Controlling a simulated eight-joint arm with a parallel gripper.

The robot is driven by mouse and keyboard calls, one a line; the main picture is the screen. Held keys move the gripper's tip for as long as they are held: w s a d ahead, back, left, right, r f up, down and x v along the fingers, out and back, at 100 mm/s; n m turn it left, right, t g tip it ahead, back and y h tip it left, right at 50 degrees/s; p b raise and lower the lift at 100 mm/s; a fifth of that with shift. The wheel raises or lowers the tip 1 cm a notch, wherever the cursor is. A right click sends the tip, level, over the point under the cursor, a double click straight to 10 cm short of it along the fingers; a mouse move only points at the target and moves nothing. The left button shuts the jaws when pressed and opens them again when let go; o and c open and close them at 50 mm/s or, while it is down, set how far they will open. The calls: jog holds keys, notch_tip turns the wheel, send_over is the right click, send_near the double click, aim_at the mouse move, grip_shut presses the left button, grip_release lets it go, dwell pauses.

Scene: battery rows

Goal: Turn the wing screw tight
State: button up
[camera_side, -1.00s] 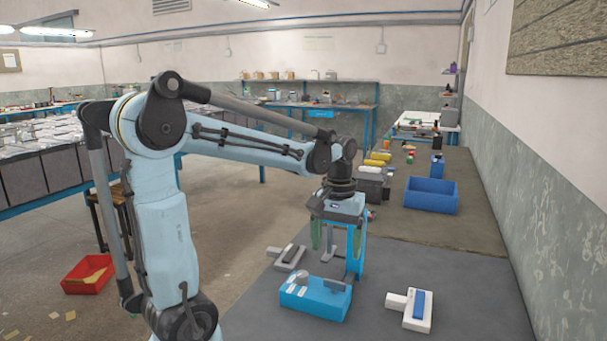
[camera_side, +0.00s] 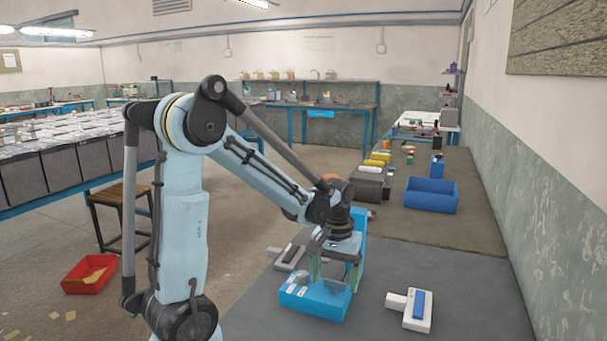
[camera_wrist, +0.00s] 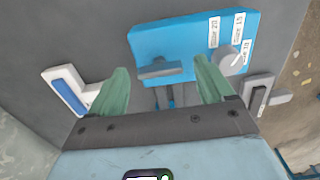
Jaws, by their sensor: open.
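The blue block (camera_side: 308,305) stands on the dark bench mat, with white size labels on it. In the wrist view the block (camera_wrist: 150,38) shows a grey flat bar, which looks like the wing screw (camera_wrist: 160,70), and a round grey knob (camera_wrist: 228,57) by the labels. My gripper (camera_wrist: 160,76) has green fingers spread apart, one toward each end of the wing, with gaps on both sides. In the side view my gripper (camera_side: 335,273) is low over the block and largely hides the wing. Whether the fingertips reach down to wing height is unclear.
A white fixture with a blue bar (camera_side: 416,308) lies right of the block. A grey fixture with a dark bar (camera_side: 286,257) lies behind it on the left. A blue open bin (camera_side: 430,197) stands farther back. The mat between block and white fixture is clear.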

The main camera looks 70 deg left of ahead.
jog(key=shift+c, duration=0.3)
jog(key=c, duration=1)
jog(key=shift+m, duration=0.3)
jog(key=m, duration=0.8)
jog(key=shift+m, duration=0.4)
jog(key=m, duration=0.4)
jog(key=shift+m, duration=2.2)
